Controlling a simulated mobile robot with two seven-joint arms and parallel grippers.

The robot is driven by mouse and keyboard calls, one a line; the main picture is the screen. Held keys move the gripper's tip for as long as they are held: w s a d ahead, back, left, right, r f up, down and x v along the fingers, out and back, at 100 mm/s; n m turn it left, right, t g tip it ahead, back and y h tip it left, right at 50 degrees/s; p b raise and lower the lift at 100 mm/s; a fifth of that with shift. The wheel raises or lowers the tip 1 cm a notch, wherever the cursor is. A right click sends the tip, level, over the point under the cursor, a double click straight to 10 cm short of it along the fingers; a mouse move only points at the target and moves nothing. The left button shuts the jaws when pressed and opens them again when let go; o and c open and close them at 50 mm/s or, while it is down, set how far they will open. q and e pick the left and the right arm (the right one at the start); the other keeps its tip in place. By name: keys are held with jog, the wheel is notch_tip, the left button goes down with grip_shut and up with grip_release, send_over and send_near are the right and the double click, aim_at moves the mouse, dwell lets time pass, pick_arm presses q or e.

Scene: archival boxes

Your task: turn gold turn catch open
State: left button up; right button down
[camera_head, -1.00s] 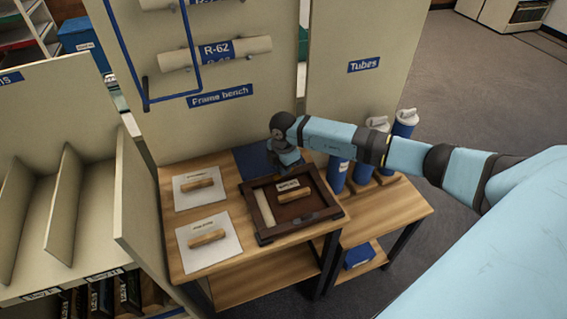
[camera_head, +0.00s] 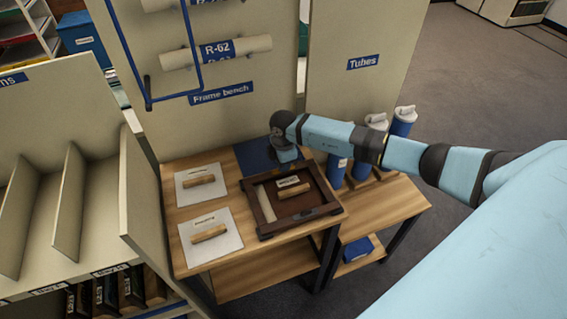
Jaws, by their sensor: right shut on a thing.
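A dark wooden frame (camera_head: 262,211) lies on the wooden bench. Inside it are a brown panel with a tan wooden block (camera_head: 294,191), a small white label and a pale strip on the left. My right gripper (camera_head: 287,161) is at the frame's far edge, pointing down, with its arm coming in from the right. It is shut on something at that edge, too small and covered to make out. No gold turn catch can be told apart; a dark fitting (camera_head: 309,212) shows on the near edge. My left gripper is out of view.
Two white cards with wooden blocks (camera_head: 199,183) (camera_head: 208,234) lie left of the frame. A blue mat (camera_head: 254,157) lies behind it. Blue tubes with white caps (camera_head: 404,121) stand right. A divider panel (camera_head: 143,205) borders the bench's left, and a back panel rises behind.

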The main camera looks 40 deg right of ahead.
jog(key=c, duration=1.2)
grip_release()
jog(key=shift+c, duration=0.2)
jog(key=shift+r, duration=0.1)
notch_tip(320, 180, up, 14)
jog(key=shift+b, duration=0.45)
jog(key=shift+f, duration=0.2)
